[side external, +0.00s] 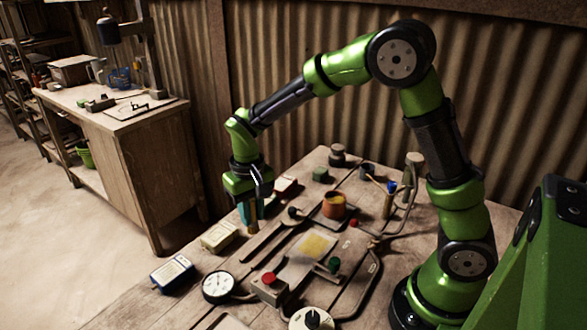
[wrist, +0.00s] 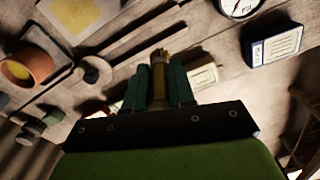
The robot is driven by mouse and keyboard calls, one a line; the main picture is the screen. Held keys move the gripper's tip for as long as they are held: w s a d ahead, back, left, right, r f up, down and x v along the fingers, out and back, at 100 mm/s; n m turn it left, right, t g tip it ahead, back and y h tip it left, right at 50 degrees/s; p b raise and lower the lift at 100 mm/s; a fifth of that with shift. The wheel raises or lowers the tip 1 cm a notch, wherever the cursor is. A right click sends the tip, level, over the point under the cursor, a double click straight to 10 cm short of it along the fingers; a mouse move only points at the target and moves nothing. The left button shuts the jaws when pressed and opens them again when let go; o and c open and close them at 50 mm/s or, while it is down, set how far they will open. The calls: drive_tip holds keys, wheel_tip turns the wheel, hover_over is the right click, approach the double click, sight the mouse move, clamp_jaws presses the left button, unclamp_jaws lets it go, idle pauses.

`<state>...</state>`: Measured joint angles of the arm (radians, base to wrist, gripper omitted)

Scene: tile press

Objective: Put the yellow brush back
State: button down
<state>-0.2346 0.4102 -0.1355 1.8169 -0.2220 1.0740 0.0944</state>
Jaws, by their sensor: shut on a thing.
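My gripper (side external: 250,220) is above the left part of the table and points down. Its teal fingers are shut on a brown-yellow stick-like thing, which looks like the yellow brush (wrist: 158,70); the fingers hide part of it. Its tip also shows below the fingers in the side view (side external: 254,229). An orange pot (side external: 333,207) with yellow inside stands to the right of the gripper; it also shows at the left of the wrist view (wrist: 22,72). A cup (side external: 389,205) with a blue-topped thing and a thin yellow stick stands further right.
A plate with a yellow patch (side external: 313,246) lies mid-table. A pale box (side external: 219,237), a blue box (side external: 172,273), a gauge (side external: 218,287) and a red button (side external: 268,279) are nearby. A red box (side external: 286,186) and green block (side external: 320,174) stand behind. Curved tubing (side external: 372,285) runs at right.

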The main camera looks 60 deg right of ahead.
sight(253, 224)
drive_tip(key=shift+f, duration=2.5)
drive_tip(key=c, duration=1)
unclamp_jaws()
drive_tip(key=shift+f, duration=0.1)
drive_tip(key=shift+o, duration=0.2)
